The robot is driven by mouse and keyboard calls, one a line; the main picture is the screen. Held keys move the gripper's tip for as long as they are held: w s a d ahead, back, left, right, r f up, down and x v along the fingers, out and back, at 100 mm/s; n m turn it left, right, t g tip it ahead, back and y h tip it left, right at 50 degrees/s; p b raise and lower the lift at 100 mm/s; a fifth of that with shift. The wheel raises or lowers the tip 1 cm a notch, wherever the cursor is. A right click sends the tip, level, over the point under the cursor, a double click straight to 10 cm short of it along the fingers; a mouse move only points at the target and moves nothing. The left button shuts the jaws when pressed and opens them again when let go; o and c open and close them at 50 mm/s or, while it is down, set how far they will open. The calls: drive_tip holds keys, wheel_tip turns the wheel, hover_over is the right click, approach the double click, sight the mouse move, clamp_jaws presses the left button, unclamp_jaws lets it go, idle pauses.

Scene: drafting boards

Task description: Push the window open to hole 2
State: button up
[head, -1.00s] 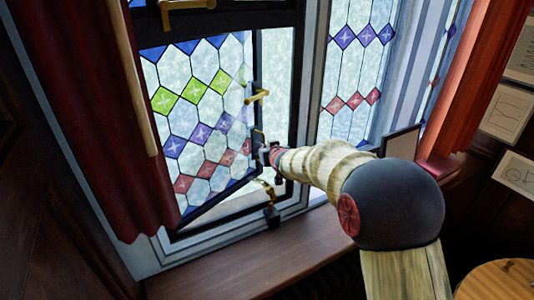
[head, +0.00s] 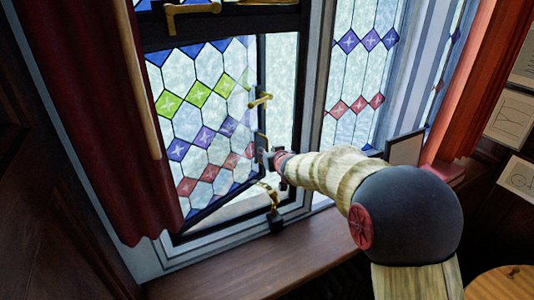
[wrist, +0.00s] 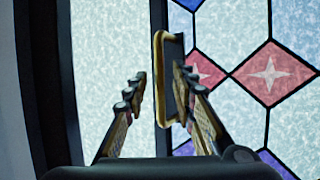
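The window sash (head: 207,129), with coloured diamonds in leaded glass, stands partly open, with a gap between its right edge and the frame. A brass handle (head: 260,99) is on its right edge. A brass stay (head: 266,189) shows at the bottom by a dark fitting (head: 275,221); its holes are too small to make out. My gripper (head: 266,158) is at the sash's lower right edge. In the wrist view its two fingers (wrist: 159,79) are apart, with a brass-edged dark plate (wrist: 160,75) between and beside the tips. I cannot tell whether they touch it.
A red curtain (head: 85,110) hangs at the left, and another (head: 480,85) at the right. The wooden sill (head: 245,262) below is mostly clear. A small dark-framed panel (head: 404,149) stands behind my arm. A round wooden top (head: 503,283) is at the lower right.

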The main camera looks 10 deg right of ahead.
drive_tip(key=v, duration=1)
drive_tip(key=shift+s, duration=0.25)
drive_tip(key=s+d+f+g+h+b, duration=0.1)
drive_tip(key=s+d+f+g, duration=0.2)
drive_tip(key=s+f, duration=0.35)
drive_tip(key=s+d+f+g+h+b, duration=0.1)
drive_tip(key=s+d+f+g+h, duration=0.15)
drive_tip(key=s+f, duration=0.45)
drive_tip(key=s+f+b, duration=0.4)
drive_tip(key=s+b, duration=0.3)
drive_tip(key=s, duration=0.2)
drive_tip(key=s+a+f+m+g+y+b, duration=0.1)
drive_tip(key=s+f+b, duration=0.3)
drive_tip(key=s+b, duration=0.3)
drive_tip(key=s+a+f+g+y+b, duration=0.1)
drive_tip(key=s+f+b, duration=0.3)
drive_tip(key=s+b, duration=0.3)
drive_tip(key=s, duration=0.5)
drive_tip(key=shift+s+f, duration=0.25)
drive_tip(key=shift+s, duration=0.1)
